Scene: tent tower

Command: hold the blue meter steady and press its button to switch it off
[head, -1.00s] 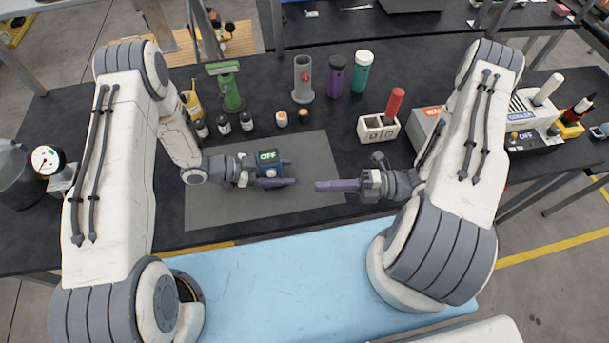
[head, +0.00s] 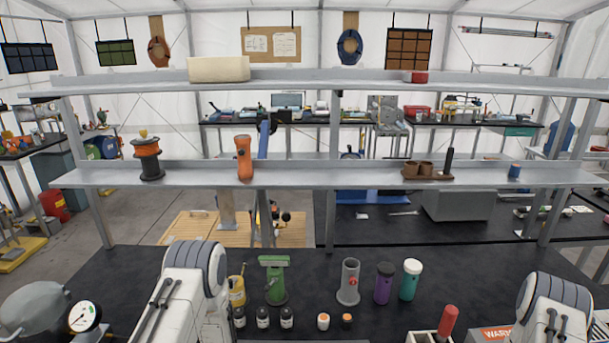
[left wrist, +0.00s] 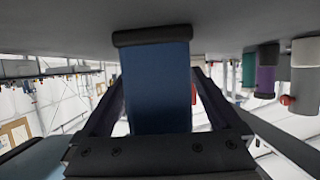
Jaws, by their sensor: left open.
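The blue meter (left wrist: 157,95) shows in the left wrist view as a dark blue block with a black edge, standing between the two fingers of my left gripper (left wrist: 158,80). The gripper is open around it, with a finger on either side; I cannot tell whether either finger touches it. Its display and button are hidden in this view. The head view is tilted up and shows neither the meter nor the grippers. My right gripper is out of view.
On the dark bench stand a green stand (head: 274,280), a grey holder (head: 348,282), a purple bottle (head: 384,283), a teal bottle (head: 411,279) and several small jars. Shelves above hold an orange spool (head: 147,158) and an orange bottle (head: 244,158). A gauge (head: 84,316) is at left.

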